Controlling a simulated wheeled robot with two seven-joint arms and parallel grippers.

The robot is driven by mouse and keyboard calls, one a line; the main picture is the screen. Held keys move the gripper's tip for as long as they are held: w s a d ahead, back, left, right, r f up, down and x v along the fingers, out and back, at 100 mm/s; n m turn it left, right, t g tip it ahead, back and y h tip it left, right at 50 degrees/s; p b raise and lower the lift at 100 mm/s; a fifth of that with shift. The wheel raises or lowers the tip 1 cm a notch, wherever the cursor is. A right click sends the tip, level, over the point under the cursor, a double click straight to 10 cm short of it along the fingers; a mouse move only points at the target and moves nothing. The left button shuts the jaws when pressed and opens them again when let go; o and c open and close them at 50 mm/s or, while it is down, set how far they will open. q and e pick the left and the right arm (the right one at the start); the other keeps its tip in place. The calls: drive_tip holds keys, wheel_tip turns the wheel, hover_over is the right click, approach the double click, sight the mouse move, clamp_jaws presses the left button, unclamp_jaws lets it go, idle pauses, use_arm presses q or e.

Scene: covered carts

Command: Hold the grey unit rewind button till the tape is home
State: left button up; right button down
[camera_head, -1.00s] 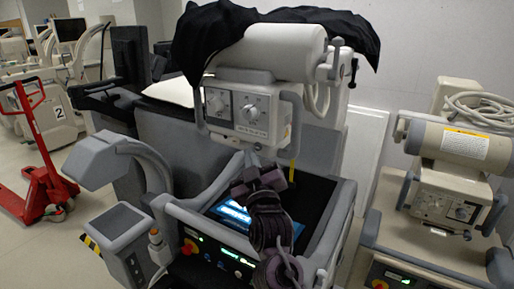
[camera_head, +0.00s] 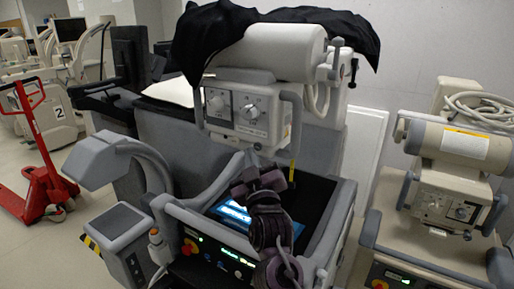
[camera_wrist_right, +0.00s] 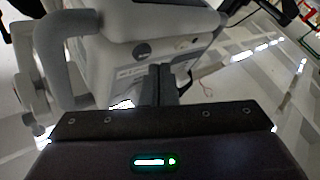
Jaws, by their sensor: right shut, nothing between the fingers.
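The grey unit (camera_head: 180,140) is a grey cart in the middle of the head view, with a white control box (camera_head: 250,137) carrying two dials above its lit screen (camera_head: 236,213). My right gripper (camera_head: 252,155) is up at the lower edge of that box. In the right wrist view its dark fingers (camera_wrist_right: 163,80) are shut and empty, with their tips in front of the box's underside. A dark round spot and a small knob-like spot (camera_wrist_right: 180,43) show there. I cannot tell which is the rewind button, or whether the tips touch it. My left gripper is out of view.
A black cover (camera_head: 200,40) drapes over the white cylinder (camera_head: 275,50) above the box. A beige unit (camera_head: 440,190) stands close at the right. A red pallet jack (camera_head: 45,180) stands on open floor at the left.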

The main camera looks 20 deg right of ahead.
drive_tip(key=shift+w+d, duration=0.1)
idle(0.3)
drive_tip(key=shift+w+d, duration=0.2)
drive_tip(key=shift+d, duration=0.05)
drive_tip(key=shift+w+d, duration=0.25)
drive_tip(key=shift+d, duration=0.1)
idle(0.7)
drive_tip(key=shift+s+a+p, duration=0.1)
drive_tip(key=shift+a+p, duration=0.05)
drive_tip(key=shift+p, duration=0.2)
drive_tip(key=shift+s+a, duration=0.45)
drive_tip(key=shift+a, duration=0.1)
drive_tip(key=s+a, duration=0.1)
drive_tip(key=a, duration=0.1)
drive_tip(key=s+a+p, duration=0.1)
drive_tip(key=s+a, duration=0.1)
drive_tip(key=shift+p, duration=0.3)
drive_tip(key=shift+f, duration=0.1)
idle(0.4)
